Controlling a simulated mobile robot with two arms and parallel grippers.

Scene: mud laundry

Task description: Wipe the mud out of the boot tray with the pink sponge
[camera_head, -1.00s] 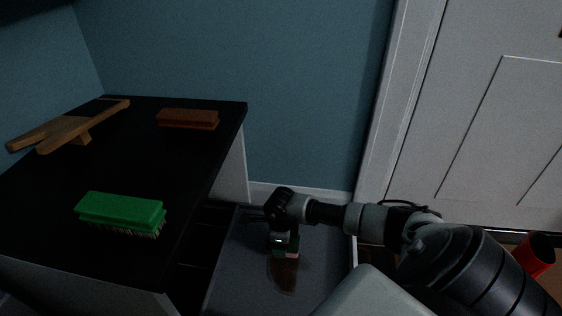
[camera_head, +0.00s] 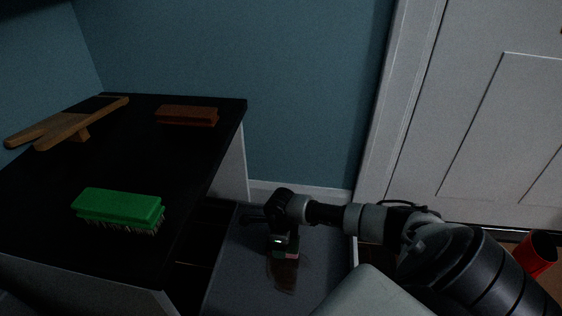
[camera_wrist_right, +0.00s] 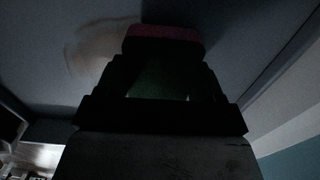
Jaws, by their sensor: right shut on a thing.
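The boot tray (camera_head: 233,279) is a grey tray low beside the black-topped bench, with its front part cut off by the picture edge and my arm. A brown mud smear (camera_head: 283,279) lies on its floor. My right gripper (camera_head: 285,254) points down into the tray, shut on the pink sponge (camera_head: 291,256), of which only a small edge shows. In the right wrist view the sponge (camera_wrist_right: 163,33) shows dark pink past the gripper (camera_wrist_right: 162,62), with a faint pale brown smear (camera_wrist_right: 92,50) to its left. I cannot tell whether the sponge touches the tray. My left gripper is not in view.
The bench (camera_head: 125,165) at left holds a green brush (camera_head: 119,208), a brown brush (camera_head: 187,115) and a wooden boot jack (camera_head: 68,126). A white door (camera_head: 490,120) stands behind at right. A red object (camera_head: 535,254) stands on the floor at far right.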

